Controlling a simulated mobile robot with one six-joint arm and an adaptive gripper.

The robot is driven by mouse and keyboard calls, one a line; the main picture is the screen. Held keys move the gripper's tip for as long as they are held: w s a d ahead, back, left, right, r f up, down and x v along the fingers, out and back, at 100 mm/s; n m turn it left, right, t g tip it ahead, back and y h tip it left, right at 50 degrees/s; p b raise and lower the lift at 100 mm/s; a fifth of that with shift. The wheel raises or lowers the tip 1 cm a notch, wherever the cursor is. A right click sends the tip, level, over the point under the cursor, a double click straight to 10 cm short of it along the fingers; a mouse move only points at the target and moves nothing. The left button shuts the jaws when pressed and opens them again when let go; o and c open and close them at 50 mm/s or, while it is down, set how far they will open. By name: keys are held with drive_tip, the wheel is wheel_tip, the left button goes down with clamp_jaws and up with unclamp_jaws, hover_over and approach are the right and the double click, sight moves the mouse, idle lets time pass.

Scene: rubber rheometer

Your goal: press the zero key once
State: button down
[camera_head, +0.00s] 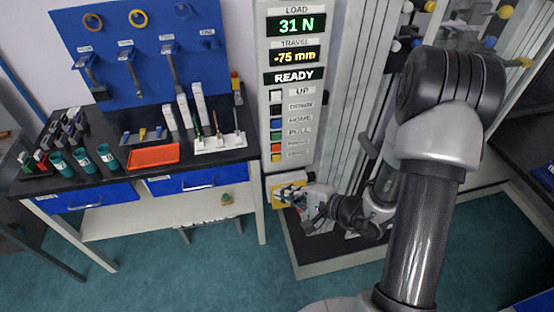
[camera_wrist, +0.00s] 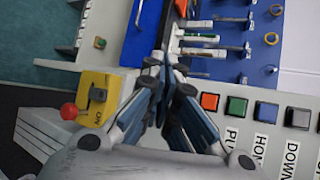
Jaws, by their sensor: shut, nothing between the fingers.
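The key panel (camera_head: 290,120) stands upright on the machine, with a column of coloured keys. Its displays read 31 N, -75 mm and READY. The labels of the lowest two keys, a red-orange key (camera_head: 276,147) and a yellow key (camera_head: 276,157), are too blurred to read, so I cannot tell which is zero. My gripper (camera_head: 293,194) is shut and empty, below the keys. In the wrist view my gripper (camera_wrist: 166,66) has its fingertips together, left of the red-orange key (camera_wrist: 210,102), whose label is hidden behind the fingers. The yellow key is not visible there.
A yellow switch box (camera_wrist: 97,97) with a red knob (camera_wrist: 69,111) is close to the fingers. Left of the machine stands a bench with an orange tray (camera_head: 153,155), teal cups and a blue tool board (camera_head: 140,45). Teal floor lies clear in front.

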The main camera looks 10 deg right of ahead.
sight(276, 158)
drive_tip(key=shift+w, duration=0.1)
drive_tip(key=w+p, duration=0.1)
drive_tip(key=w, duration=0.7)
drive_tip(key=shift+w, duration=0.3)
drive_tip(key=shift+w, duration=0.1)
idle(1.1)
drive_tip(key=shift+w+b, duration=0.3)
drive_tip(key=shift+w+b, duration=0.3)
drive_tip(key=shift+w, duration=0.15)
idle(0.6)
drive_tip(key=shift+s, duration=0.15)
drive_tip(key=shift+s+b, duration=0.5)
drive_tip(key=shift+s, duration=0.25)
